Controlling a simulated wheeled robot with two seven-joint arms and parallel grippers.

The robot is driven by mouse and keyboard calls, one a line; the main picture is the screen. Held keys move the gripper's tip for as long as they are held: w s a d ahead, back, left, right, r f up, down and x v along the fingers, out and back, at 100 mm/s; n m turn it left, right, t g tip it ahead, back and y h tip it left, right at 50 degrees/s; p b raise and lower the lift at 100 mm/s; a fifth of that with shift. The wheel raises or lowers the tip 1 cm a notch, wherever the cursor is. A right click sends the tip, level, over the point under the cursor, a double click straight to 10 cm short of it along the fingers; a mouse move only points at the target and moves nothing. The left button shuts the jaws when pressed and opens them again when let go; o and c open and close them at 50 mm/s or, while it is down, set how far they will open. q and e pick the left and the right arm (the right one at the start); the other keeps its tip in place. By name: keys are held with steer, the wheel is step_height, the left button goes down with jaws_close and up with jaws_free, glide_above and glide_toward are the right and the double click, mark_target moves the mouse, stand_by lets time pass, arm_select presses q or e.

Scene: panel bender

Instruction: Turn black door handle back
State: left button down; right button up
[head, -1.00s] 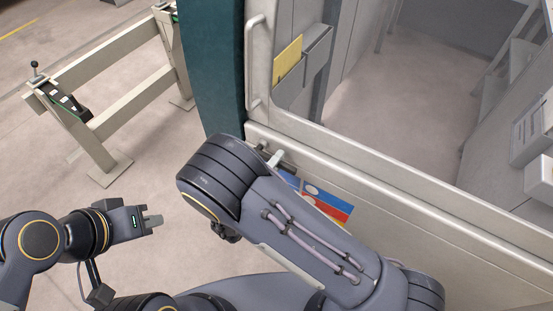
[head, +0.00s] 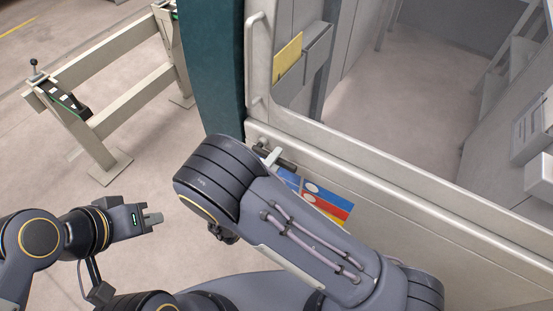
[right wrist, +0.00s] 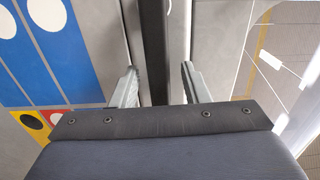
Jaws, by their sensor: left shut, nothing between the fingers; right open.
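The black door handle (head: 287,162) is a short dark bar on the pale door, below the window's lower left corner. My own right arm partly covers the area in front of it. In the right wrist view the handle (right wrist: 152,45) appears as a dark upright bar between the two fingers of my right gripper (right wrist: 160,82). In the head view one pale fingertip of my right gripper (head: 272,158) shows beside the handle. My left gripper (head: 153,219) is shut and empty over the floor, far from the door.
A blue, red and yellow label (head: 325,203) is on the door below the handle. A pale vertical grab bar (head: 254,62) stands left of the window. A dark teal post (head: 212,70) and a beige barrier frame (head: 115,105) are at the left.

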steer(key=b+v, duration=0.1)
steer(key=v, duration=0.6)
stand_by(0.4)
